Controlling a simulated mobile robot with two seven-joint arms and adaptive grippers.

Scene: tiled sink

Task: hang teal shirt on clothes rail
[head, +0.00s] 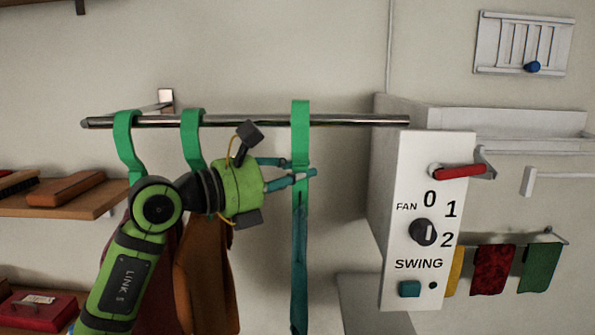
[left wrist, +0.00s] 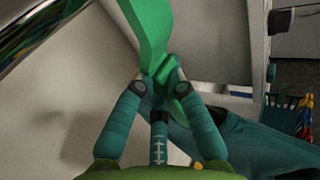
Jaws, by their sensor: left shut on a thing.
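The teal shirt (head: 299,265) hangs edge-on below a green hanger (head: 300,143). The top of this hanger is at the clothes rail (head: 360,120), overlapping it in the head view; whether the rail bears its weight I cannot tell. My left gripper (head: 314,173) is shut on the green hanger just below the rail. In the left wrist view the fingers (left wrist: 163,90) pinch the green hanger (left wrist: 152,35), with the teal shirt (left wrist: 255,145) below right. My right gripper is not in view.
Two more green hangers (head: 126,140) (head: 192,135) hang on the rail to the left, with a dark red garment (head: 160,270) and a brown garment (head: 212,275). A white fan panel (head: 428,215) stands right of the rail. Wooden shelves (head: 70,200) are at left.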

